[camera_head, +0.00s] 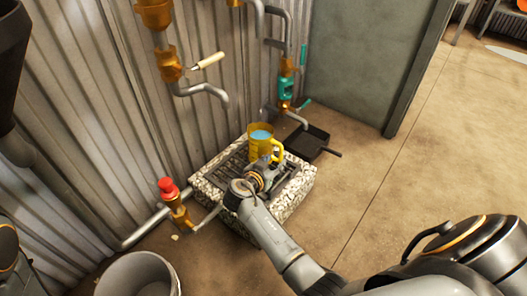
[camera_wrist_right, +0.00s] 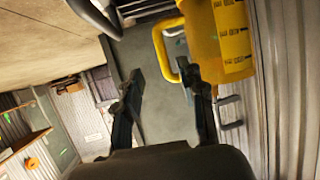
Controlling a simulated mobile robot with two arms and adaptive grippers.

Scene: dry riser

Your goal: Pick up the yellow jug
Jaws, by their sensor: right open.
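The yellow jug (camera_head: 262,142) stands on the grate of a speckled stone block in the head view, with something light blue inside its top. Its handle is on the right side. In the right wrist view the jug (camera_wrist_right: 228,40) is at the upper right, and its yellow handle (camera_wrist_right: 163,50) reaches in between the finger lines. My right gripper (camera_head: 268,170) is just in front of the jug, close to the handle. In the wrist view its two dark fingers (camera_wrist_right: 160,85) are apart, with nothing clamped. My left gripper is not in view.
The stone block (camera_head: 298,194) stands against a corrugated metal wall with pipes. A black pan (camera_head: 308,141) lies behind it to the right. A red-topped valve (camera_head: 170,190) is at left, a grey bucket (camera_head: 140,274) at front left. The floor at right is clear.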

